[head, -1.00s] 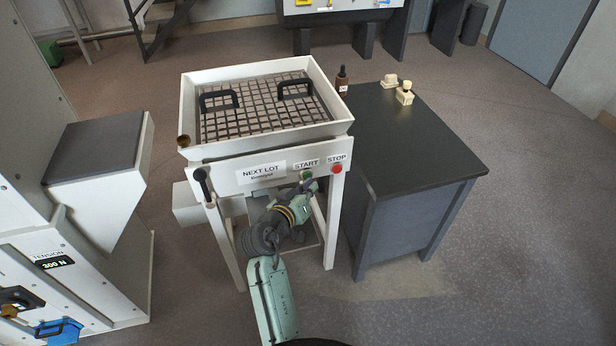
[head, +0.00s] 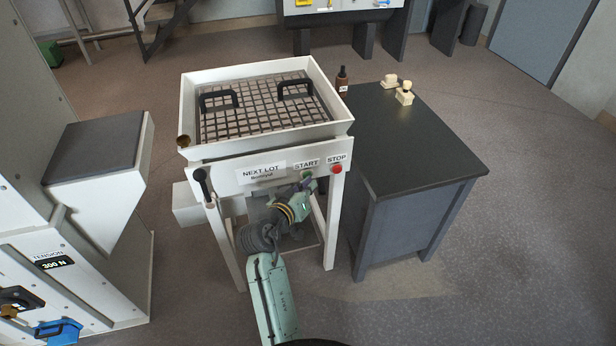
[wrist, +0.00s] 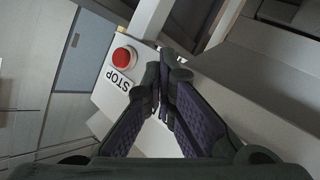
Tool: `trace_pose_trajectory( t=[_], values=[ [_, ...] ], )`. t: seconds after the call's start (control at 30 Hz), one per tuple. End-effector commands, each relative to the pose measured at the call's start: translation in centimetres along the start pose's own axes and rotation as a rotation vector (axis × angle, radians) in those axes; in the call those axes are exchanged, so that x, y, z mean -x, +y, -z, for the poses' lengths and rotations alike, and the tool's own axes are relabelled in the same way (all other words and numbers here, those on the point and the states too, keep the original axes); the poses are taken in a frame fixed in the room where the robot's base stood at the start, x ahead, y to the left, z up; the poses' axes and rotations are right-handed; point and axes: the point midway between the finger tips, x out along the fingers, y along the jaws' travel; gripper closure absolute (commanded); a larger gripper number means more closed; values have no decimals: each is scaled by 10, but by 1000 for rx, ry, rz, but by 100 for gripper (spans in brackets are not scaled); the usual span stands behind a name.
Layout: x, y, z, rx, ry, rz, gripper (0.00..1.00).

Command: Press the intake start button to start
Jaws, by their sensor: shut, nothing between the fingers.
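The green start button (head: 307,175) is on the front panel of the white intake stand, under the START label (head: 306,164). My gripper (head: 310,184) is shut and empty, with its tips at or just in front of this button; I cannot tell whether they touch it. In the wrist view the shut fingers (wrist: 168,62) point at the white panel and hide the start button. The red stop button (head: 337,169) is to the right, under its STOP label, and also shows left of my fingers in the wrist view (wrist: 124,60).
The intake stand (head: 345,128) has a grid top with two black handles. A black lever (head: 201,180) is at the panel's left. A white machine (head: 110,270) stands left.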

Motion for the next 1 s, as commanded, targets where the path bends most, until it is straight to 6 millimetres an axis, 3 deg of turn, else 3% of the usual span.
trace_pose_trajectory(
  t=[1.0],
  values=[
    [11, 8, -8, 0, 1, 0, 100]
  ],
)
